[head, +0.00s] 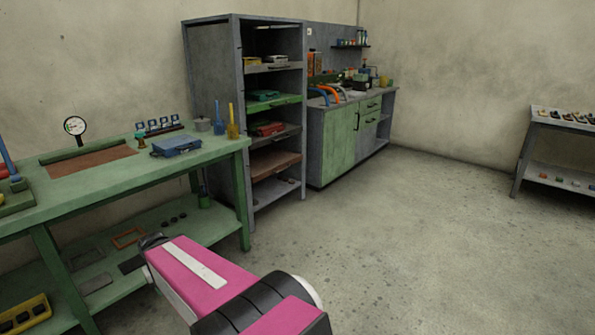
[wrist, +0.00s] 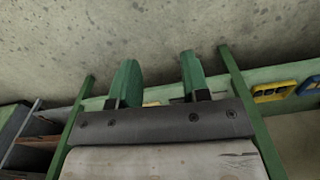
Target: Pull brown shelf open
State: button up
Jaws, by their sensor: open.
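The brown shelf (head: 272,163) is a flat pull-out board low in the tall grey open-front cabinet (head: 213,90) in the head view. It sits below a shelf with a red item and above the cabinet's bottom level. It looks pushed in, roughly level with the cabinet front. A brown strip (wrist: 38,141) at the left edge of the wrist view may be this shelf; I cannot tell for sure. My gripper (wrist: 158,80) shows two green fingers spread apart with nothing between them. In the head view my pink arm is in front of the green workbench, well short of the cabinet, and hides the fingers.
The green workbench (head: 100,174) stands at left, with a blue box (head: 177,146) and a gauge on top. Its lower shelf holds a yellow tray (head: 25,313). A green-doored counter (head: 341,137) adjoins the cabinet. The floor in front is clear; a small rack (head: 562,124) stands far right.

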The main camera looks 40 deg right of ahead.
aim_at(269, 159)
jog(key=z, duration=1.4)
jog(key=i+l, duration=0.25)
jog(key=i, duration=0.25)
jog(key=i+l, duration=0.2)
jog(key=i, duration=0.25)
jog(key=i+l+z, duration=0.1)
jog(key=i+l, duration=0.15)
jog(key=i, duration=0.25)
jog(key=i+l, duration=0.2)
jog(key=i, duration=0.3)
jog(key=i+l, duration=0.2)
jog(key=i, duration=0.3)
